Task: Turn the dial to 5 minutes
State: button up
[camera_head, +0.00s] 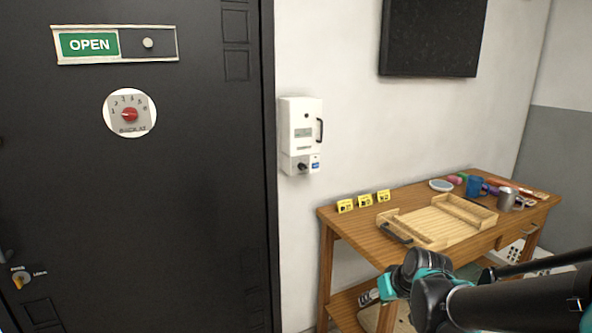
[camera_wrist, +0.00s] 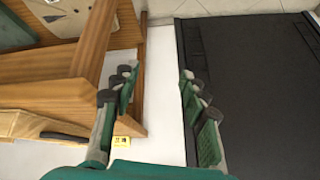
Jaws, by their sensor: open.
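The dial (camera_head: 129,115) is a red knob on a round pale plate fixed to the black door, below the OPEN sign. Numbers run in an arc above the knob, and small lettering sits below it. The knob's pointer is too small to read. My gripper (camera_wrist: 156,78) is open and empty in the wrist view, its two fingers well apart. My arm is at the lower right of the head view, in front of the table and far from the dial. The dial does not show in the wrist view.
A wooden table (camera_head: 365,232) stands right of the door, bearing a wooden tray (camera_head: 410,241), yellow cards (camera_head: 364,201), a blue cup (camera_head: 473,186) and a metal mug (camera_head: 506,199). A white box (camera_head: 302,134) hangs on the wall. The door front (camera_head: 190,220) is unobstructed.

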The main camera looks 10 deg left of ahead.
jog(key=w+a+r+n+t+y, duration=0.2)
jog(key=w+a+r+n+y, duration=0.1)
jog(key=w+a+r, duration=0.25)
jog(key=n+t+y, duration=0.4)
jog(key=t+y, duration=0.1)
jog(key=t, duration=0.2)
send_near(305, 168)
jog(key=x, duration=0.9)
jog(key=shift+w+a, duration=0.25)
grip_shut()
